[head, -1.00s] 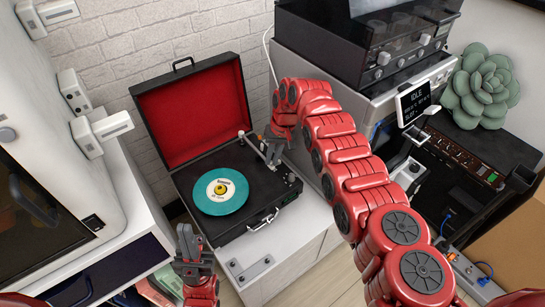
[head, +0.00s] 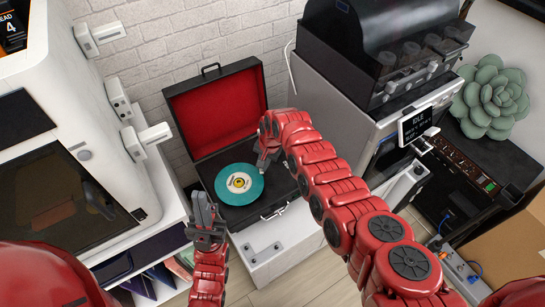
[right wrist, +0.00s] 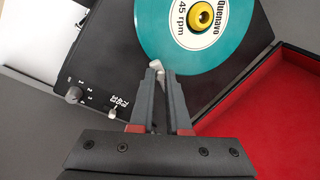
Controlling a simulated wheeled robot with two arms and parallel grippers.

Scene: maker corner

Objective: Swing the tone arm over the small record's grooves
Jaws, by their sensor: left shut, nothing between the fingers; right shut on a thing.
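The small teal record (head: 235,194) with a yellow centre lies on the open black record player (head: 258,212). It also shows in the right wrist view (right wrist: 165,35). My right gripper (head: 261,172) is at the player's right side, next to the record. In the right wrist view it (right wrist: 159,72) is shut on the pale end of the tone arm (right wrist: 156,66), which appears right at the record's outer edge. The rest of the tone arm is mostly hidden by the gripper. My left gripper (head: 203,205) is shut and empty, in front of the player's left side.
The player's red-lined lid (head: 215,115) stands open behind it. The player sits on a white cabinet (head: 285,235). A grey machine (head: 375,110) stands to the right, and a white cabinet with a dark door (head: 60,190) to the left.

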